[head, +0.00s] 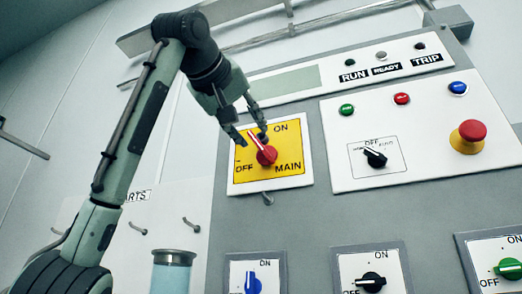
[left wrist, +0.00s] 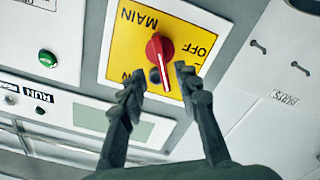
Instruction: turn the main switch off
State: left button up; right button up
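The main switch is a red rotary knob (head: 266,155) on a yellow plate (head: 292,156) marked ON, OFF and MAIN. Its handle points up and left in the head view, between the ON and OFF labels. My left gripper (head: 250,136) is open at the plate, its fingers on either side of the handle. In the left wrist view the knob (left wrist: 155,48) shows with its handle reaching down between the spread fingertips (left wrist: 158,82). A gap shows beside the handle; contact cannot be told. A finger partly covers the ON label there. My right gripper is not in view.
Right of the plate, a white panel holds a black selector (head: 375,157), small buttons and a red emergency button (head: 471,131). Below are blue (head: 252,284), black (head: 370,282) and green (head: 508,268) switches. A pale-blue container (head: 172,274) stands at lower left.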

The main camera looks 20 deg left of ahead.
aim_at(261, 147)
pick_arm(q)
jog(key=w+p, duration=0.1)
jog(key=w, duration=0.5)
jog(key=shift+d+f, duration=0.1)
grip_shut()
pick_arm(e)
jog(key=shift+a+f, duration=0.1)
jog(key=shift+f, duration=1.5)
